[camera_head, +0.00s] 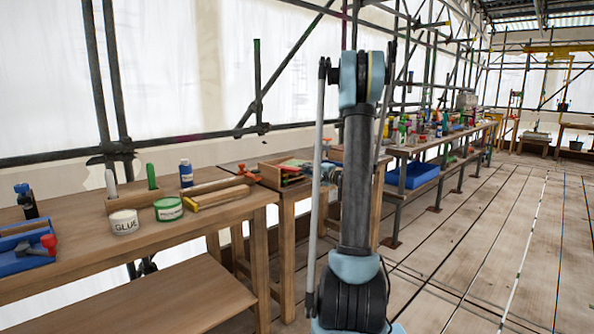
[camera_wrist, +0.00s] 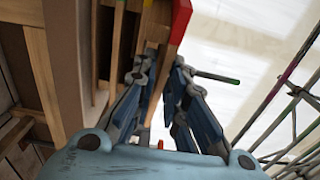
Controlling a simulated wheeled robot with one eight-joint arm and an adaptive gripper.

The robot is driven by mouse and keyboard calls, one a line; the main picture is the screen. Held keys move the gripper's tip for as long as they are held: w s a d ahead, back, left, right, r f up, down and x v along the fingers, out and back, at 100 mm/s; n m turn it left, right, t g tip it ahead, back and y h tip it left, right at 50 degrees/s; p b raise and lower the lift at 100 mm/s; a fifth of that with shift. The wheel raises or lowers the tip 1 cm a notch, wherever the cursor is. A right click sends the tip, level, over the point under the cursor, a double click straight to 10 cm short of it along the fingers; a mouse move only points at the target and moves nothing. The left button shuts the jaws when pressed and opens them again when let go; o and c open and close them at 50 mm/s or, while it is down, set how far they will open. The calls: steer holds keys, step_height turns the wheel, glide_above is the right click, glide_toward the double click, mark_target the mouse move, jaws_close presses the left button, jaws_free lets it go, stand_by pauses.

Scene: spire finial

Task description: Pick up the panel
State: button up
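I cannot tell for certain which thing is the panel. In the wrist view my gripper (camera_wrist: 160,70) has its two blue-grey fingers spread apart, with a gap between them. I see nothing held in that gap. A wooden piece with a red edge (camera_wrist: 176,22) lies just beyond the fingertips; I cannot tell whether they touch it. In the head view my arm stands upright in the middle, and my gripper is mostly hidden behind it, near a low wooden tray (camera_head: 268,172) with red and green items on the second bench.
The near workbench (camera_head: 75,235) holds a glue tub (camera_head: 124,222), a green-labelled tub (camera_head: 169,210), a blue bottle (camera_head: 186,173) and a blue tray (camera_head: 20,262). A blue crate (camera_head: 412,175) sits under the far bench. Scaffold poles line the wall. Plank floor at right is clear.

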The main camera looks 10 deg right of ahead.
steer(key=x, duration=0.4)
steer(key=shift+w, duration=0.15)
jaws_close()
steer(key=shift+r, duration=0.1)
